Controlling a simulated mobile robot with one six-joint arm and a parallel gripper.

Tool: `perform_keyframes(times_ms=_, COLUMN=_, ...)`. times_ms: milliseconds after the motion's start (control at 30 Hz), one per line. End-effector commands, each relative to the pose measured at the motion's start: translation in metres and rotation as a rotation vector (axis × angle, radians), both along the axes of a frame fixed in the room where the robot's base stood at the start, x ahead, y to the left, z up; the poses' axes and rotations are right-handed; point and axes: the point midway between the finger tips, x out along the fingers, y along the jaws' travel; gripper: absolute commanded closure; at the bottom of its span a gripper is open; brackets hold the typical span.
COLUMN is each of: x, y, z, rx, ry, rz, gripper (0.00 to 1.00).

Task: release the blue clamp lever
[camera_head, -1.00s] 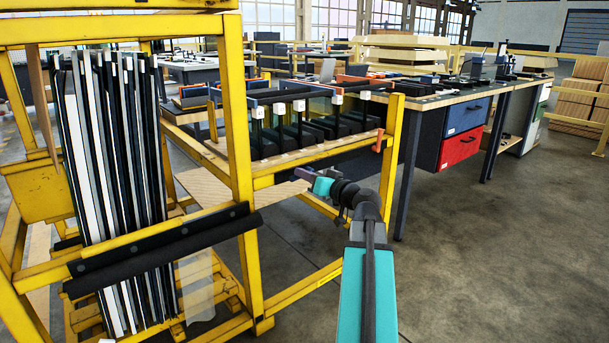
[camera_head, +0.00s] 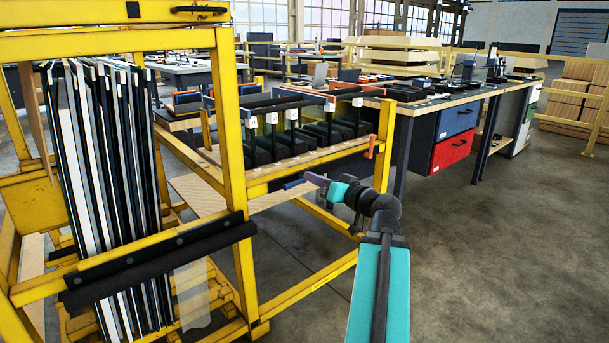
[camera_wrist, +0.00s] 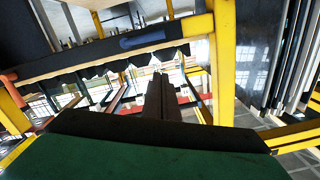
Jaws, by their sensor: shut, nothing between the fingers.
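The blue clamp lever (camera_wrist: 152,38) lies roughly along the rack's beam in the wrist view, beyond my fingertips. In the head view a small dark blue piece (camera_head: 293,184), which looks like this lever, shows at the front beam just left of my gripper. My gripper (camera_head: 313,179) is in front of the rack's lower front beam. In the wrist view my gripper (camera_wrist: 160,78) has its dark fingers together and empty, with the lever apart from them in the picture. Whether they touch is not clear from the head view.
An orange lever (camera_head: 369,147) sits at the right end of the yellow rack (camera_head: 300,167), which carries several dark clamped pieces. A yellow post (camera_head: 233,160) and upright panes (camera_head: 110,190) stand to the left. The floor at right (camera_head: 480,260) is clear.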

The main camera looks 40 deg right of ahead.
Motion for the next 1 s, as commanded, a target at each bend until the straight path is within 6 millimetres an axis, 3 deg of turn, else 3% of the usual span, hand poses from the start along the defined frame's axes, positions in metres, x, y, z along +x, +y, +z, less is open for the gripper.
perform_keyframes(times_ms=33, x=-0.01, y=0.002, z=-0.002, rx=-0.001, ry=-0.001, rz=-0.002, gripper=1.0)
perform_keyframes(times_ms=1000, x=-0.03, y=0.004, z=0.001, rx=0.0, ry=0.0, rz=0.003, gripper=1.0)
